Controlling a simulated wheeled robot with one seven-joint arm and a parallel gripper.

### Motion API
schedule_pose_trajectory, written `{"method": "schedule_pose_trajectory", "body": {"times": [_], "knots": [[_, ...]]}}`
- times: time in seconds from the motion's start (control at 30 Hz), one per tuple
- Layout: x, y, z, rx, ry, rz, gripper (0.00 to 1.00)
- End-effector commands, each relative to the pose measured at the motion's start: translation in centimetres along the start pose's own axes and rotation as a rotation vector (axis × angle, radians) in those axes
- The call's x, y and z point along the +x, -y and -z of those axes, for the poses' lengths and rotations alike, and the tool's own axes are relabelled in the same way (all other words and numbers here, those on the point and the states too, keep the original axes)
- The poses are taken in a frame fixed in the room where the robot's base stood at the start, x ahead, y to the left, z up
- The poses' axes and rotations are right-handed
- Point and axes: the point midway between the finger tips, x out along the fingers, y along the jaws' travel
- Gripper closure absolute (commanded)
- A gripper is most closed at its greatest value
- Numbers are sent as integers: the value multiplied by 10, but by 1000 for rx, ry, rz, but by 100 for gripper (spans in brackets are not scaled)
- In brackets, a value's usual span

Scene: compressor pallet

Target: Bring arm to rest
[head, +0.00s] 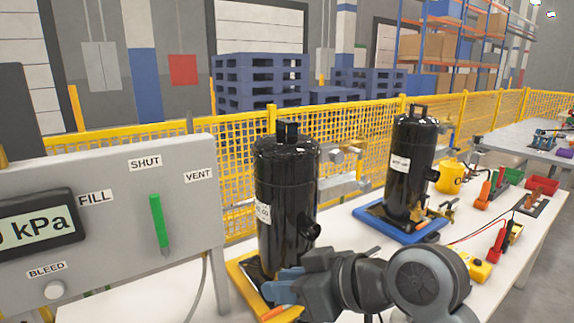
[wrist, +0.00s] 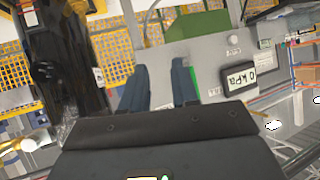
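My arm reaches in from the lower right of the head view. My gripper (head: 275,287) is low in front of the left black compressor (head: 285,190), which stands upright on a yellow tray (head: 246,290). In the wrist view, which is upside down, my gripper (wrist: 160,85) shows two blue fingers apart with nothing between them. The compressor (wrist: 70,60) is dark at the left there, beside the fingers and not between them. Whether my gripper touches the compressor or the tray cannot be told.
A second compressor (head: 410,165) sits on a blue tray (head: 375,222). Tools and a yellow meter (head: 474,266) lie to the right.

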Motion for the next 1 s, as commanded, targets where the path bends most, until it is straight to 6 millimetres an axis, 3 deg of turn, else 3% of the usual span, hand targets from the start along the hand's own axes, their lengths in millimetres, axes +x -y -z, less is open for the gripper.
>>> {"method": "schedule_pose_trajectory", "body": {"times": [0.23, 0.47, 0.7, 1.0], "knots": [[-7, -3, -91, 173, -50, -167, 71], [-36, 4, -171, 295, -99, -346, 71], [-86, 26, -240, 365, -143, -527, 71], [-167, 72, -295, 381, -193, -720, 71]]}}
